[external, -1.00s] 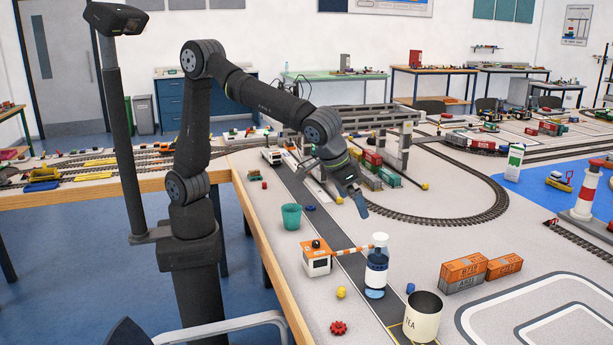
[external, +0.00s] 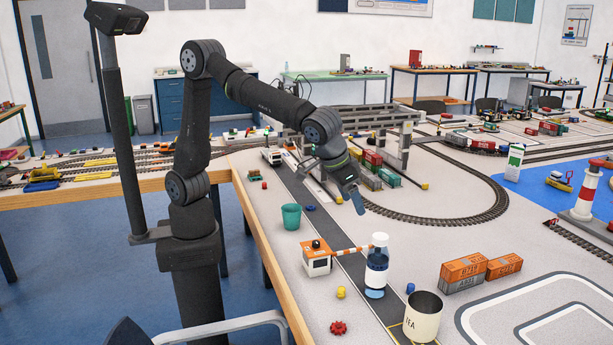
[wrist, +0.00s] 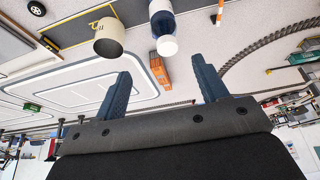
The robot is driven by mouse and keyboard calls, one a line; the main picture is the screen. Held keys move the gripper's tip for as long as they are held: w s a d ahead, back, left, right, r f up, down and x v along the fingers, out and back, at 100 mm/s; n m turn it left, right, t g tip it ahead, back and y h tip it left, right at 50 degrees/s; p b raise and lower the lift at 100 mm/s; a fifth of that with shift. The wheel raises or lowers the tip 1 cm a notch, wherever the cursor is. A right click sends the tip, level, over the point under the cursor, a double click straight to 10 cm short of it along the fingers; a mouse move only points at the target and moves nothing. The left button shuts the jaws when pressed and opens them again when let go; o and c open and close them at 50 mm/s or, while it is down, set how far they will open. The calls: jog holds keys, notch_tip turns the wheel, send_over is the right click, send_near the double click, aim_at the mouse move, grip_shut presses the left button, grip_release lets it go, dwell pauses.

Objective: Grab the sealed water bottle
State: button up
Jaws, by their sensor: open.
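The water bottle (external: 376,267) stands upright on the grey road strip, with a white cap, a dark blue label and a clear body. It also shows at the top of the wrist view (wrist: 162,24), cut by the frame edge, beyond the fingertips. My gripper (external: 357,203) is above the table, behind the bottle in the external view and apart from it. In the wrist view its two blue fingers (wrist: 158,78) are spread wide with nothing between them but the distant table.
A cream tin (external: 423,317) stands close to the bottle at front right. A small booth (external: 316,259) has a striped barrier arm (external: 350,250) reaching beside the bottle. Orange containers (external: 464,272) lie to the right, a teal cup (external: 291,217) to the left. The gantry crane (external: 400,135) stands behind.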

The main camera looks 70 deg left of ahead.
jog(key=m+g+h, duration=0.2)
jog(key=m, duration=0.7)
send_near(380, 236)
jog(key=shift+m+h, duration=0.3)
jog(key=x, duration=0.5)
jog(key=shift+s+a+f, duration=0.1)
jog(key=shift+a+f, duration=0.1)
jog(key=shift+a, duration=0.1)
jog(key=shift+x, duration=2.8)
jog(key=shift+r, duration=0.1)
grip_shut()
